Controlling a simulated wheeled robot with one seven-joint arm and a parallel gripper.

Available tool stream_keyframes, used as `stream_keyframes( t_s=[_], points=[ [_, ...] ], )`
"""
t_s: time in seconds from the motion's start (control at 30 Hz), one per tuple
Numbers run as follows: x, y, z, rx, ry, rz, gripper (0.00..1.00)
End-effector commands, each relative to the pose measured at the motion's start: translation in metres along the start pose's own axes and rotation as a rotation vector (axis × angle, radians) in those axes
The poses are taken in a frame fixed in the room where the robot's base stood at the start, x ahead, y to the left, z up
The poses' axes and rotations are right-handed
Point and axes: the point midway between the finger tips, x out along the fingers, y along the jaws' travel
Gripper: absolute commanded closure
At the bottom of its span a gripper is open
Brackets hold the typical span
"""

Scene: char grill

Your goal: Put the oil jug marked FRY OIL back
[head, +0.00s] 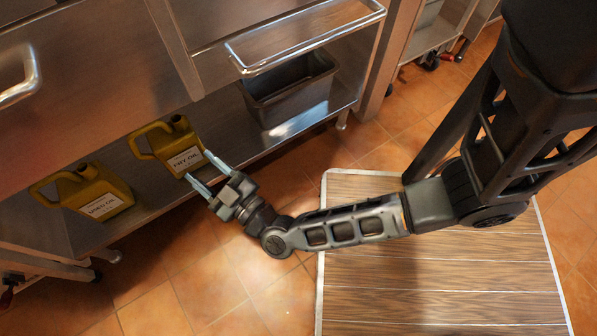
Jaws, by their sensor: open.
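The yellow oil jug marked FRY OIL (172,146) stands upright on the low metal shelf (150,190) under the counter, its white label facing out. A second yellow jug (88,192), whose label seems to read USED OIL, stands to its left on the same shelf. My gripper (198,174) is open and reaches in at the shelf's front edge. Its fingers point at the lower right side of the FRY OIL jug, with one fingertip by its label. I cannot tell whether the fingers touch the jug.
A grey metal bin (290,90) stands on the shelf to the right, below a metal rail (305,40). A wood-patterned mat (430,290) lies on the orange tile floor (200,280). A drawer handle (20,75) juts out at the upper left. Shelf space between the FRY OIL jug and the bin is free.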

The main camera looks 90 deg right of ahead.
Motion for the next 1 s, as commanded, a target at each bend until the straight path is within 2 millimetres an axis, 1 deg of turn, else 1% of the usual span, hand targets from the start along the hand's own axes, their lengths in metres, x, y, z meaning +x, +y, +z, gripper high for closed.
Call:
stream_keyframes(
  t_s=[0.03, 0.17, 0.3, 0.5, 0.6, 0.7, 0.8, 0.9, 1.0],
  points=[
    [-0.017, 0.011, -0.009, 0.029, 0.012, -0.054, 0.47],
    [-0.053, 0.029, -0.04, 0.115, 0.031, -0.207, 0.47],
    [-0.092, 0.047, -0.076, 0.187, 0.004, -0.364, 0.47],
    [-0.142, 0.074, -0.128, 0.252, -0.112, -0.548, 0.47],
    [-0.161, 0.088, -0.152, 0.27, -0.192, -0.61, 0.47],
    [-0.173, 0.099, -0.171, 0.278, -0.267, -0.646, 0.47],
    [-0.18, 0.108, -0.185, 0.282, -0.323, -0.662, 0.47],
    [-0.183, 0.112, -0.192, 0.286, -0.355, -0.667, 0.47],
    [-0.184, 0.114, -0.194, 0.286, -0.368, -0.669, 0.47]
  ],
)
